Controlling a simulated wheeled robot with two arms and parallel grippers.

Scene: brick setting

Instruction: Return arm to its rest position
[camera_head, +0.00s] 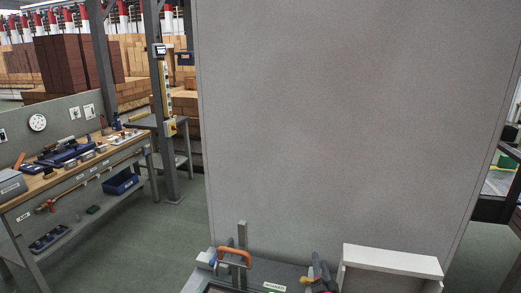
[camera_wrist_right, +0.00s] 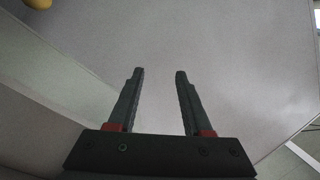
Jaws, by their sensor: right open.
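My right gripper (camera_wrist_right: 160,72) shows in the right wrist view with its two dark fingers apart. Nothing is between them. Behind the fingers is a plain grey surface. I cannot make out the right gripper clearly in the head view. My left gripper is in neither view.
A tall grey panel (camera_head: 350,110) fills the middle of the head view.

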